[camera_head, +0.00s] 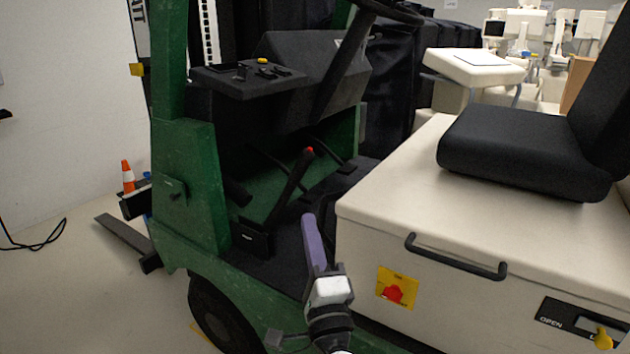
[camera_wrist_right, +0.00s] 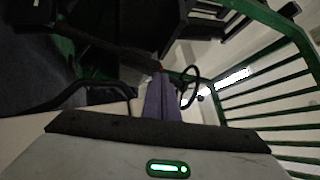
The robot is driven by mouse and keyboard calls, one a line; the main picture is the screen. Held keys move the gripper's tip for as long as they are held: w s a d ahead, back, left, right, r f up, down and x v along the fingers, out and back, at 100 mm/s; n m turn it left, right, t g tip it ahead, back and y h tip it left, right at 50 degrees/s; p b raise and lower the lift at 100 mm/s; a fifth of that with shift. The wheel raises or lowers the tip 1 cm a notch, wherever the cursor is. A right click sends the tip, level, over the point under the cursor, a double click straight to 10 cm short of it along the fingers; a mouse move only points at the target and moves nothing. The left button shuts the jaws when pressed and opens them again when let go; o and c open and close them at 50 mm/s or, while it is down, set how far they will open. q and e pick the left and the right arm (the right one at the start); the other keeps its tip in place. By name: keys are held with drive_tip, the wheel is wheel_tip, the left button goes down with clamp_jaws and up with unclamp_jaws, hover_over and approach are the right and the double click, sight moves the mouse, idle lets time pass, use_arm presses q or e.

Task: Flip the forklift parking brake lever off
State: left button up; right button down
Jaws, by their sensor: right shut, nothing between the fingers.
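The forklift's parking brake lever (camera_head: 290,188) is a black bar with a red tip. It rises from a black base on the floor of the green forklift and leans up to the right. My right gripper (camera_head: 308,218), with purple fingers, is shut and empty. In the head view it shows just below and right of the lever, with a visible gap from the red tip. The shut purple fingers also show in the right wrist view (camera_wrist_right: 160,92), where a dark bar ends close behind them; contact cannot be told. My left gripper is not in view.
The cream seat box (camera_head: 370,220) with a black handle (camera_head: 455,257) and red knob (camera_head: 396,294) stands right of my gripper. The steering wheel (camera_head: 388,10) and dark console (camera_head: 250,78) are above. A green post (camera_head: 172,60) is at the left.

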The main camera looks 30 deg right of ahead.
drive_tip(key=d+m+g+h, duration=0.1)
drive_tip(key=m, duration=0.1)
drive_tip(key=d+m+g+h, duration=0.1)
drive_tip(key=d+m, duration=0.1)
drive_tip(key=d+m+g+h, duration=0.1)
drive_tip(key=m, duration=0.1)
drive_tip(key=shift+w+d+r, duration=0.15)
drive_tip(key=shift+w+d, duration=0.15)
drive_tip(key=shift+w, duration=0.05)
drive_tip(key=w+a+r+x, duration=0.1)
drive_tip(key=a+x, duration=0.1)
drive_tip(key=x, duration=1.1)
drive_tip(key=shift+a, duration=0.15)
